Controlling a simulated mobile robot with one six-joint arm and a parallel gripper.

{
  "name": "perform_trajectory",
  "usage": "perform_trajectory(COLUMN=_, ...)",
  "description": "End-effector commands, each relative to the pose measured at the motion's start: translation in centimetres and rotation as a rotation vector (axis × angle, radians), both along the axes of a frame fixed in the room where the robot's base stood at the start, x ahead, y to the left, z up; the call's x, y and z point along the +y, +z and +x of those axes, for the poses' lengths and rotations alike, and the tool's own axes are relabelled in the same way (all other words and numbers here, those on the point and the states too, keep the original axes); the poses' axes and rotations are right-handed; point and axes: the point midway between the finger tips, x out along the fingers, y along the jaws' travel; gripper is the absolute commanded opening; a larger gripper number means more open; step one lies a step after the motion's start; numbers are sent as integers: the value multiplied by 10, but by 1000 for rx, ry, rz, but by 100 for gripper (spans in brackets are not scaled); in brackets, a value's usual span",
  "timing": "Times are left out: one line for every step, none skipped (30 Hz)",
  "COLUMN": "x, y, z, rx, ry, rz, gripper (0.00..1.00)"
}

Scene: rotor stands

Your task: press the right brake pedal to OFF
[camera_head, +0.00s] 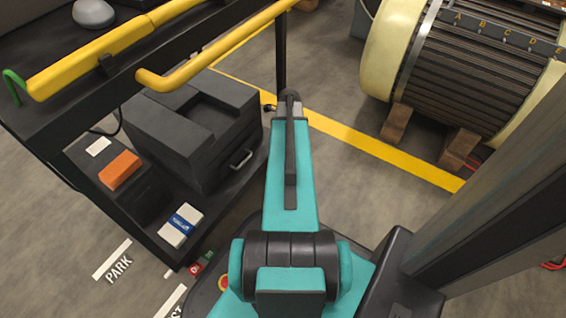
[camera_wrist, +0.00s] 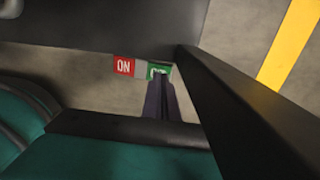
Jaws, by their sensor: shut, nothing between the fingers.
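In the wrist view a brake pedal (camera_wrist: 125,66) has a red side marked ON and a green side (camera_wrist: 158,69) whose lettering is partly covered. My gripper (camera_wrist: 159,78) is shut and empty, its fingertips overlapping the lower part of the green side. I cannot tell whether they touch it. In the head view a red and green pedal (camera_head: 202,263) shows low at the cart's near corner, left of my arm. The fingertips cannot be made out in the head view, where my arm reaches to the cart's right post.
The black cart (camera_head: 150,240) carries a dark case (camera_head: 190,125), an orange box (camera_head: 120,170) and a white and blue box (camera_head: 181,225). Its yellow handle (camera_head: 215,55) crosses above. A large motor (camera_head: 460,75) stands on wooden blocks at right. Floor beyond the yellow line (camera_head: 375,145) is partly clear.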

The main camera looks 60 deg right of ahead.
Motion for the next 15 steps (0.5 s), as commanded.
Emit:
perform_trajectory(x=0, y=0, z=0, rx=0, ry=0, rz=0, gripper=0)
perform_trajectory(x=0, y=0, z=0, rx=0, ry=0, rz=0, gripper=0)
perform_trajectory(x=0, y=0, z=0, rx=0, ry=0, rz=0, gripper=0)
perform_trajectory(x=0, y=0, z=0, rx=0, ry=0, rz=0, gripper=0)
perform_trajectory(x=0, y=-1, z=0, rx=0, ry=0, rz=0, gripper=0)
perform_trajectory(x=0, y=-1, z=0, rx=0, ry=0, rz=0, gripper=0)
perform_trajectory(x=0, y=-1, z=0, rx=0, ry=0, rz=0, gripper=0)
perform_trajectory(x=0, y=-1, z=0, rx=0, ry=0, rz=0, gripper=0)
perform_trajectory(x=0, y=-2, z=0, rx=0, ry=0, rz=0, gripper=0)
perform_trajectory(x=0, y=-2, z=0, rx=0, ry=0, rz=0, gripper=0)
perform_trajectory(x=0, y=-2, z=0, rx=0, ry=0, rz=0, gripper=0)
perform_trajectory(x=0, y=-3, z=0, rx=0, ry=-1, rz=0, gripper=0)
perform_trajectory(x=0, y=-3, z=0, rx=0, ry=-1, rz=0, gripper=0)
perform_trajectory(x=0, y=-3, z=0, rx=0, ry=-1, rz=0, gripper=0)
perform_trajectory(x=0, y=-4, z=0, rx=0, ry=-1, rz=0, gripper=0)
